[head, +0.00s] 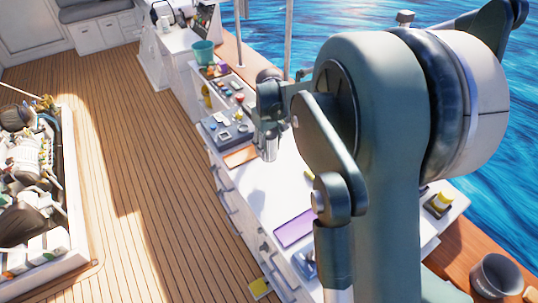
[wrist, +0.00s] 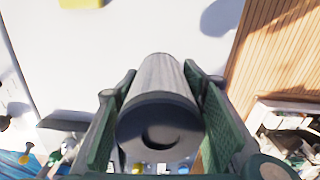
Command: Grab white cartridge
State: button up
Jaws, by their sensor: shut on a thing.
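My gripper (wrist: 158,75) is shut around a grey cylindrical cartridge (wrist: 158,108) in the wrist view. One green-padded finger lies on each side of it. The cartridge has a pale grey side and a dark round end cap facing the camera. I see no clearly white cartridge; this one looks grey in the shade. In the head view my gripper (head: 268,108) is over the white worktop (head: 262,200), with the cartridge (head: 268,146) pointing down below it. Whether its lower end touches the worktop is unclear.
A grey tray (head: 225,130) with small parts and an orange-brown pad (head: 240,156) lie left of my gripper. A purple mat (head: 294,229) lies nearer. A teal bucket (head: 204,52) stands behind. The open engine hatch (head: 72,210) is across the wooden deck. My arm hides part of the worktop.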

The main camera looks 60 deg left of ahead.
jog(key=shift+r, duration=0.45)
